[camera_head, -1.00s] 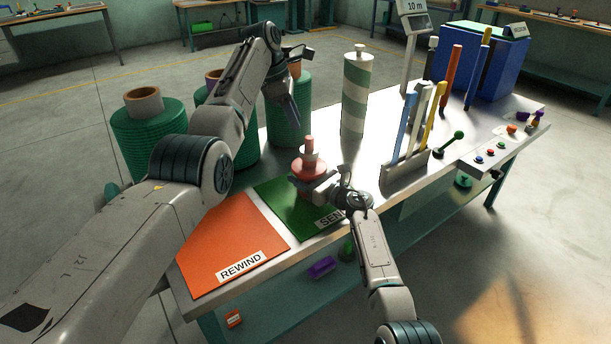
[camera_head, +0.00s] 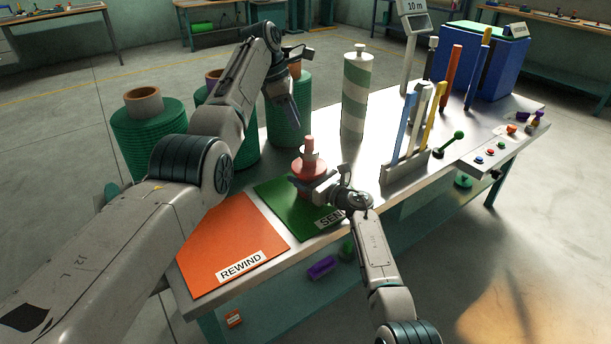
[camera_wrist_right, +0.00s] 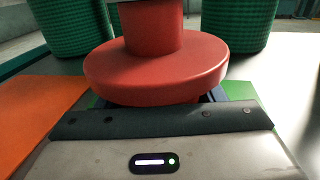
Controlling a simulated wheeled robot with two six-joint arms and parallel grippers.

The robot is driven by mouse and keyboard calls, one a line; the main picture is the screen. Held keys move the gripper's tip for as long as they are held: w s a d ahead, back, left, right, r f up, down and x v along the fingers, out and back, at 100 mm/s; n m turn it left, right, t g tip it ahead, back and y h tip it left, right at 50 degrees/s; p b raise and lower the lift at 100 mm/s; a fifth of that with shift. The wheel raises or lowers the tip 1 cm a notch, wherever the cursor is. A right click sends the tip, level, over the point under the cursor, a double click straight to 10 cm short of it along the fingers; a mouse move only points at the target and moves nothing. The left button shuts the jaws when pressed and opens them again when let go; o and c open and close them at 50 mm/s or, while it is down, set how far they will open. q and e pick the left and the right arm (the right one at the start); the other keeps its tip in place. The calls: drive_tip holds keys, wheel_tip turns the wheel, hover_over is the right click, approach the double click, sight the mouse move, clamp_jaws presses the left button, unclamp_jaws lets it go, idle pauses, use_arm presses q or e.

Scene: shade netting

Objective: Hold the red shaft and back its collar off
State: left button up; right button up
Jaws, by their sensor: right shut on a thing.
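The red shaft (camera_head: 309,171) stands upright on the green mat (camera_head: 277,205), with a wide red flange low on it. A pale collar (camera_head: 309,153) sits around its upper part, and the red tip shows above. My right gripper (camera_head: 312,190) is shut on the red shaft below the flange. In the right wrist view, the shaft's flange (camera_wrist_right: 155,78) fills the middle and hides most of the fingertips. My left gripper (camera_head: 290,100) hangs up and to the left of the shaft, apart from it, in front of a green reel; its finger gap is unclear.
Green reels (camera_head: 148,128) stand along the table's left back edge. A striped post (camera_head: 356,95) stands behind the shaft. A rack (camera_head: 404,165) of coloured bars stands to the right. The orange REWIND mat (camera_head: 225,245) at front left is empty.

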sight(309, 150)
use_arm(q)
drive_tip(key=o, duration=0.7)
drive_tip(key=shift+d+f, duration=0.15)
drive_tip(key=shift+d, duration=0.05)
drive_tip(key=shift+c, duration=0.2)
drive_tip(key=shift+s+d+f+n+t+y, duration=0.25)
drive_tip(key=shift+d+f+n+t+y, duration=0.1)
drive_tip(key=shift+d+y, duration=0.3)
drive_tip(key=shift+s+d+f+n+t+y, duration=0.25)
drive_tip(key=shift+d+n+y, duration=0.1)
drive_tip(key=shift+d+y, duration=0.25)
drive_tip(key=shift+s+d+n+t+y, duration=0.45)
drive_tip(key=shift+d+n+t+y, duration=0.05)
drive_tip(key=shift+d+n+y, duration=0.15)
drive_tip(key=shift+f, duration=0.15)
drive_tip(key=shift+w+f, duration=0.3)
drive_tip(key=shift+f, duration=1.1)
drive_tip(key=shift+w+f, duration=0.25)
drive_tip(key=shift+f, duration=1.2)
drive_tip(key=shift+w+f, duration=0.3)
drive_tip(key=shift+f, duration=1.1)
